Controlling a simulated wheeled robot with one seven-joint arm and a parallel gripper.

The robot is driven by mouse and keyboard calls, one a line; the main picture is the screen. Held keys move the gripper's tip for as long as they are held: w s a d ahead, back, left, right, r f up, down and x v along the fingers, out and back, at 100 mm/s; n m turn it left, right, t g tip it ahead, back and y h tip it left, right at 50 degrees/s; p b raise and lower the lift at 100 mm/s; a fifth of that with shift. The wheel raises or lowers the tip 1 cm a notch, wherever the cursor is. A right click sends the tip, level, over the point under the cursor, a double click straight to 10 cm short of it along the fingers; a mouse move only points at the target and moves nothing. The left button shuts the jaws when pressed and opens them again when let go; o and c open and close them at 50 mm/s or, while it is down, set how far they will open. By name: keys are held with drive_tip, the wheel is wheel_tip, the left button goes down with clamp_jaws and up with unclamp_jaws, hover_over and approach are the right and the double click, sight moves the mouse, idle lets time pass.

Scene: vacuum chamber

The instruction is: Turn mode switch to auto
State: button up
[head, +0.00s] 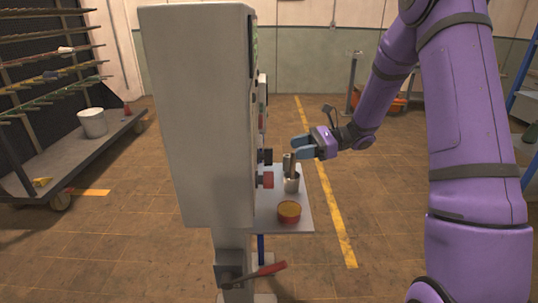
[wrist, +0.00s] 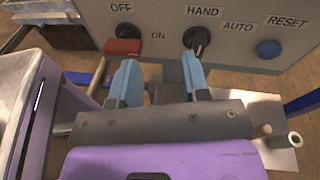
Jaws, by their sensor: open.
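In the wrist view, the mode switch (wrist: 199,40) is a black rotary knob on the grey panel (wrist: 162,42), between the HAND and AUTO labels. Its exact pointing direction is hard to tell. My gripper (wrist: 159,76) is open, with two blue fingers apart and nothing between them. The right fingertip overlaps the knob's lower left in the picture; I cannot tell whether they touch. The left finger is below the red switch part. In the head view, my gripper (head: 301,148) is just right of the cabinet (head: 195,115), whose panel face is seen nearly edge-on.
A red block-like switch (wrist: 122,46) sits by OFF and ON, and a blue RESET button (wrist: 269,49) is at the right. A red-handled lever (head: 268,269) sticks out lower down.

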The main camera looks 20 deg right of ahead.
sight(269, 165)
drive_tip(key=w+d+f+m+t+y, duration=0.1)
drive_tip(key=w+d+f+m+t, duration=0.2)
drive_tip(key=w+f, duration=0.15)
drive_tip(key=x, duration=0.7)
drive_tip(key=s+x, duration=0.1)
drive_tip(key=x, duration=0.2)
drive_tip(key=shift+w+a, duration=0.1)
drive_tip(key=shift+a, duration=0.25)
drive_tip(key=shift+c, duration=0.4)
drive_tip(key=c, duration=0.6)
